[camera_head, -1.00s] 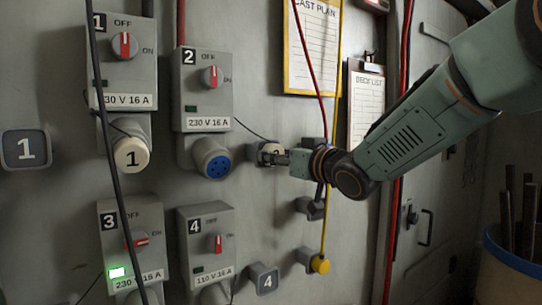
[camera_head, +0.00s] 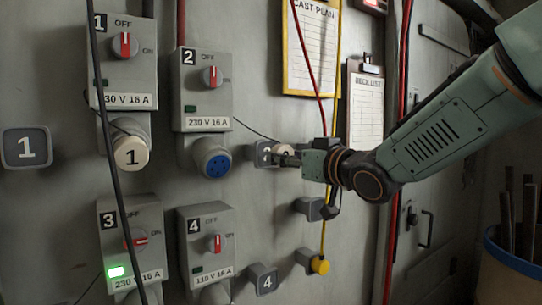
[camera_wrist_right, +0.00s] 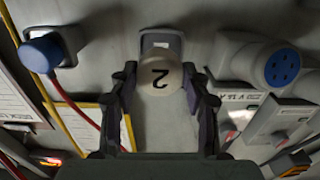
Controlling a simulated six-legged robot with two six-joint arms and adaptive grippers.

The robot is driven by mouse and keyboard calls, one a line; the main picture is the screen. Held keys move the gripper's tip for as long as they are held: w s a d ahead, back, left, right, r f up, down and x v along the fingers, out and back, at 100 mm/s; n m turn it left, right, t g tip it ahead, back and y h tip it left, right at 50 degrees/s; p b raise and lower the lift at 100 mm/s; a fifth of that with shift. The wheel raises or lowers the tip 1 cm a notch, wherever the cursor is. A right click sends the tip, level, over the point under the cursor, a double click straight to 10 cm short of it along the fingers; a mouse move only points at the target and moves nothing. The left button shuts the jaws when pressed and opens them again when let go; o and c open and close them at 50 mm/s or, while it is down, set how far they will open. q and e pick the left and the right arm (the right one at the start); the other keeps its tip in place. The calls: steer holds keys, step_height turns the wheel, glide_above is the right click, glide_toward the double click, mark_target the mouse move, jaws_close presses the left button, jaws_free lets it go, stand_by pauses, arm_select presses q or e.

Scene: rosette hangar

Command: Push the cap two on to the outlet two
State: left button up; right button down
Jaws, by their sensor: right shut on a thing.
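Cap two is a cream round cap (camera_wrist_right: 160,78) marked 2, upside down in the wrist view. My right gripper (camera_wrist_right: 160,82) is shut on it, one finger on each side. In the head view the gripper (camera_head: 287,158) and cap (camera_head: 284,149) are in front of and right of the grey holder plate (camera_head: 263,154), which also shows behind the cap in the wrist view (camera_wrist_right: 162,42). Outlet two, a blue round socket with several holes (camera_head: 213,163), is uncovered below box 2, left of the cap; the wrist view shows it at right (camera_wrist_right: 281,68). My left gripper is not in view.
Box 2 (camera_head: 205,90) has its red knob upright by OFF. A thin black cord runs from it toward the cap. Red and yellow cables hang right of the gripper. A blue plug (camera_wrist_right: 40,55) sits on the wall. Outlet one wears cap 1 (camera_head: 131,154).

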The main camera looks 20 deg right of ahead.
steer(key=shift+v, duration=1)
steer(key=shift+w, duration=0.1)
